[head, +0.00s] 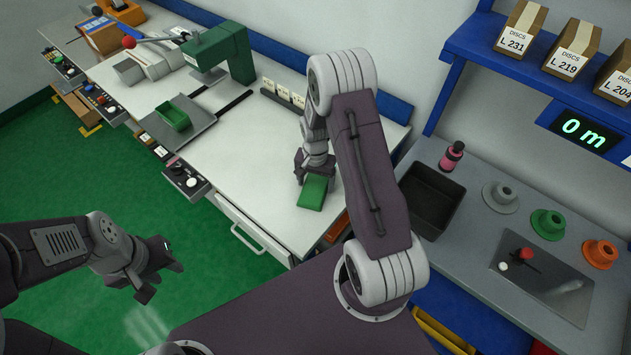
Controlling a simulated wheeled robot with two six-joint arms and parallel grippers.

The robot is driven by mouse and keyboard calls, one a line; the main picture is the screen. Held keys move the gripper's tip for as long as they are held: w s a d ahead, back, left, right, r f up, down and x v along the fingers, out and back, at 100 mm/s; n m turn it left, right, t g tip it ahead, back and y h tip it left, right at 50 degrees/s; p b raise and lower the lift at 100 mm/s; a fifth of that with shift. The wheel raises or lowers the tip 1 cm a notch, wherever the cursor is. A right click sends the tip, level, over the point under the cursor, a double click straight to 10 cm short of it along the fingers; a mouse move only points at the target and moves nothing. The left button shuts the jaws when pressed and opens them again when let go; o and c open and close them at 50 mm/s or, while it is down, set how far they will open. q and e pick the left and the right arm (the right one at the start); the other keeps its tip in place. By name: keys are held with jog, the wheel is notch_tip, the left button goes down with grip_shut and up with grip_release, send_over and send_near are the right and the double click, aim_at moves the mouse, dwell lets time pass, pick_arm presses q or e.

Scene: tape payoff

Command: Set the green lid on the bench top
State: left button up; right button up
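The green lid (313,192) is a flat green piece at my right gripper (306,176), over or on the white bench top (250,170) near its front edge. The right fingers appear to be around the lid's far end, partly hidden by the wrist; I cannot tell whether the lid touches the bench. My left gripper (160,271) is over the green floor at the lower left, empty, with its fingers apart.
A green open box (173,116) sits on a grey plate (188,130) at the bench's left. A green press-like machine (228,50) stands behind it. A black bin (431,197) and several colored flanged parts are on the grey counter at right. The bench middle is clear.

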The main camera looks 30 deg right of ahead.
aim_at(316, 184)
jog(key=shift+o, duration=0.5)
jog(key=shift+d, duration=0.1)
notch_tip(316, 184, up, 12)
jog(key=s+a+r+n, duration=0.1)
jog(key=s+a+n, duration=0.3)
jog(key=s, duration=0.2)
jog(key=s+a+r+n+t, duration=0.1)
jog(key=s+a+n, duration=0.3)
jog(key=s, duration=0.2)
jog(key=shift+s+n, duration=0.25)
jog(key=shift+n, duration=0.15)
